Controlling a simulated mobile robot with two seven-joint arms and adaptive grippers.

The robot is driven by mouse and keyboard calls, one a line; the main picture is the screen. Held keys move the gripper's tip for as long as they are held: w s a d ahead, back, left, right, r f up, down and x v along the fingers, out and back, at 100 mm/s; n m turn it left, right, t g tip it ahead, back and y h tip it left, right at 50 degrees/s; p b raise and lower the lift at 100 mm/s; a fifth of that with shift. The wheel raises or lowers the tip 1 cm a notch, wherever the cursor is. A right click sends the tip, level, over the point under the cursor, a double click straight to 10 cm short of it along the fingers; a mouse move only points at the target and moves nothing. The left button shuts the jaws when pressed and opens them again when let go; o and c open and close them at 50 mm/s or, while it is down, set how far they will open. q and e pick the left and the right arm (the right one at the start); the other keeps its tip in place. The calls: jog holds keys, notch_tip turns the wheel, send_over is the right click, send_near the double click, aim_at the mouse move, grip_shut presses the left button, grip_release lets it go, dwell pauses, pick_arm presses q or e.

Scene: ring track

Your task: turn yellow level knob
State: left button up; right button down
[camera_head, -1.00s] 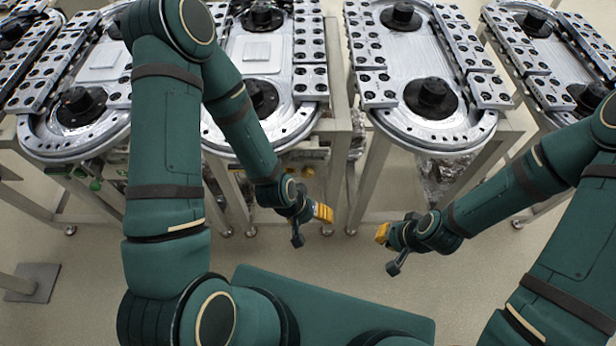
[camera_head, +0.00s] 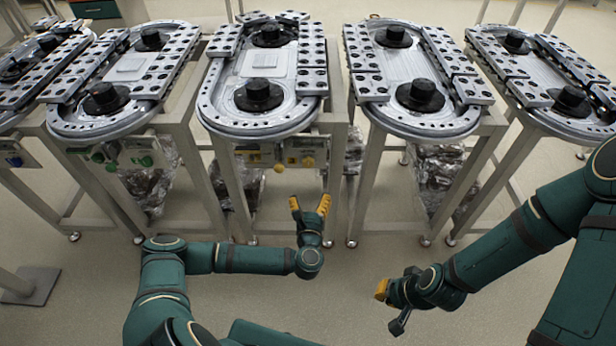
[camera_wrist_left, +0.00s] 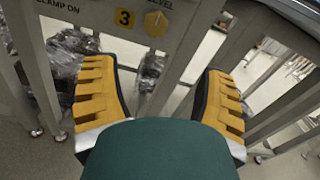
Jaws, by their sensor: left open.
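The yellow level knob (camera_head: 308,162) is on the panel below the front of the middle track table. In the left wrist view the knob (camera_wrist_left: 156,22) is a yellow hexagon beside a yellow "3" tag and the word LEVEL, at the top centre. My left gripper (camera_head: 310,205) is open and empty, below and apart from the knob, its fingers pointing towards the panel. In the left wrist view its two yellow-padded fingers (camera_wrist_left: 160,95) stand wide apart. My right gripper (camera_head: 390,306) is at the lower right, with fingers apart and empty, away from the panel.
The middle track table (camera_head: 215,118) has metal legs around wrapped bundles (camera_head: 237,187). A table with green knobs (camera_head: 146,160) stands to its left and another track table (camera_head: 470,128) to its right.

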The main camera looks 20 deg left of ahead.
aim_at(308, 166)
pick_arm(q)
jog(key=shift+n, duration=0.3)
jog(key=x, duration=0.4)
jog(key=b+x, duration=0.1)
jog(key=x, duration=0.9)
jog(key=shift+s+a, duration=0.1)
jog(key=shift+a, duration=0.3)
jog(key=c, duration=1.2)
